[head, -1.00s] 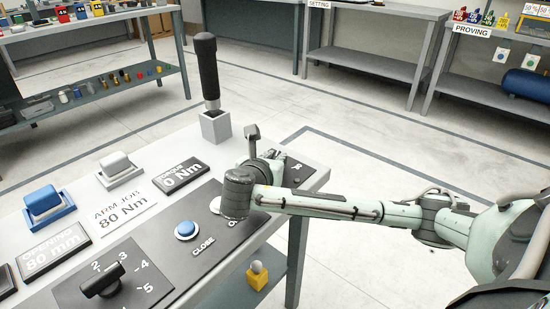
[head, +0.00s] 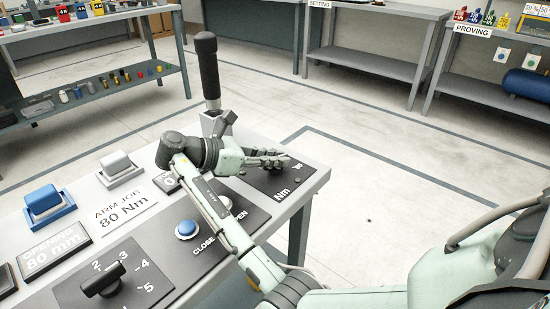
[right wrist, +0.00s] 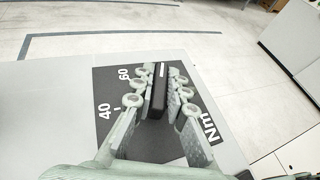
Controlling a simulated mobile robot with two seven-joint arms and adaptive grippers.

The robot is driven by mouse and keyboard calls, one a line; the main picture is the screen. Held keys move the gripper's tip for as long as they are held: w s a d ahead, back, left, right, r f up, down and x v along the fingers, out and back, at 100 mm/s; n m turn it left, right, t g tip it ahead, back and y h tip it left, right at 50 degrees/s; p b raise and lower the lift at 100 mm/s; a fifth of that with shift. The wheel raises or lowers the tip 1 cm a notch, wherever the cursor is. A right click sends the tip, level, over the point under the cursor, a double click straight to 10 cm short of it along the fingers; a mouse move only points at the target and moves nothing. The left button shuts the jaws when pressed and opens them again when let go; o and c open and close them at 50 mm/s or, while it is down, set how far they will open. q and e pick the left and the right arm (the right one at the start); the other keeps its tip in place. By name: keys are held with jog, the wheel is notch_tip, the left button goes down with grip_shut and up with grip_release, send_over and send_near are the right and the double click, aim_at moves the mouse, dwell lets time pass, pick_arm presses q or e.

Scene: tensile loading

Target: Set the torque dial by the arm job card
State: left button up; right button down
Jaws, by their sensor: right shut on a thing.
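The arm job card (head: 124,207) lies on the bench at left and reads "ARM JOB 80 Nm". The torque dial's black panel (head: 268,188) is near the bench's right end, with "Nm" showing. In the right wrist view the panel (right wrist: 104,84) shows "40", "60" and "Nm"; the other marks are hidden. My right gripper (head: 278,160) is over the panel. In the right wrist view its fingers (right wrist: 160,92) are shut on the dial's black bar knob (right wrist: 158,88), one on each side. The torque readout (head: 168,183) is mostly covered by my right arm. My left gripper is not in view.
A black handle (head: 207,70) stands upright in a grey block behind my right wrist. A blue button (head: 187,229), another knob (head: 102,281) and two rocker-like blocks, blue (head: 46,202) and white (head: 116,163), sit on the bench. Floor beyond is clear.

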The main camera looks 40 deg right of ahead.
jog(key=shift+d+r+m+g, duration=0.15)
jog(key=shift+m+g, duration=0.45)
jog(key=shift+g, duration=0.1)
jog(key=c, duration=1.5)
grip_release()
jog(key=shift+c, duration=0.2)
jog(key=v, duration=0.7)
jog(key=shift+a+r, duration=0.1)
jog(key=shift+a, duration=0.15)
